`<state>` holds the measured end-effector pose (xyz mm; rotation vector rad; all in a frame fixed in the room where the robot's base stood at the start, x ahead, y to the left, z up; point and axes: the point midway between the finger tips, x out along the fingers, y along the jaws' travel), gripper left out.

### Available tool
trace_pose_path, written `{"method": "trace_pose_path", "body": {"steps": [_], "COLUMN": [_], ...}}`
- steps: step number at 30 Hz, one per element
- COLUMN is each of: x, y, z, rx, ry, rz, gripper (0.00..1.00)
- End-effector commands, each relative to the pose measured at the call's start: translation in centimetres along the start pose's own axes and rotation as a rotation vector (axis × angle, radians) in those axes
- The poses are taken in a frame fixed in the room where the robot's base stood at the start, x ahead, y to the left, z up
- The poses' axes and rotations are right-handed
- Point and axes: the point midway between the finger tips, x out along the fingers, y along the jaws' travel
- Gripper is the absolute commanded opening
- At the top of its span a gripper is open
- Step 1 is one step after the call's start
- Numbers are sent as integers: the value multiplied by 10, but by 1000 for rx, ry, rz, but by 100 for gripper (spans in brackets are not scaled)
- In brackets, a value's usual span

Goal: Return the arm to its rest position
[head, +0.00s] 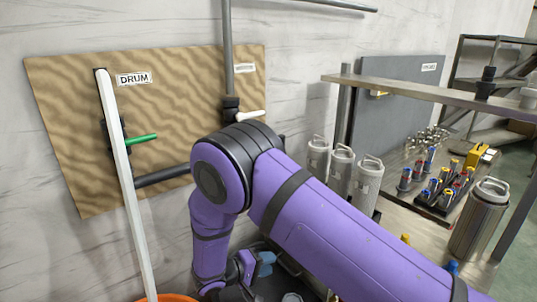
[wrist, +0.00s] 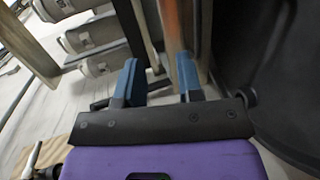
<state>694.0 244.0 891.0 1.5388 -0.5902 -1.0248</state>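My purple arm crosses the head view from the lower right, bends at a black-banded joint near the middle, and runs down to my gripper (head: 263,264) low in the picture. The gripper is partly hidden by the arm there, and only some blue of its fingers shows. In the wrist view my gripper (wrist: 158,78) has its two blue fingers apart with nothing between them. Canisters and shelf posts lie beyond the fingertips.
A tan board with a DRUM label (head: 133,79) is on the wall, with a white bar (head: 124,185) and green handle (head: 141,138) before it. Grey canisters (head: 342,168) and a steel shelf (head: 435,88) stand right of my arm. An orange rim (head: 168,298) shows at the bottom.

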Motion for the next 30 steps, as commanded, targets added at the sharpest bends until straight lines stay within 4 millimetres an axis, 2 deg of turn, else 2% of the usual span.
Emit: {"method": "trace_pose_path", "body": {"steps": [1,3,12,21,30], "x": [4,10,34,52,61], "y": [25,53,164,260,336], "z": [0,3,33,85,151], "rx": [15,22,69,141,240], "ry": [-37,-83,-245,-339,-366], "rz": [-31,-75,-278,-494,-702], "gripper": [34,34,34,34,34]}}
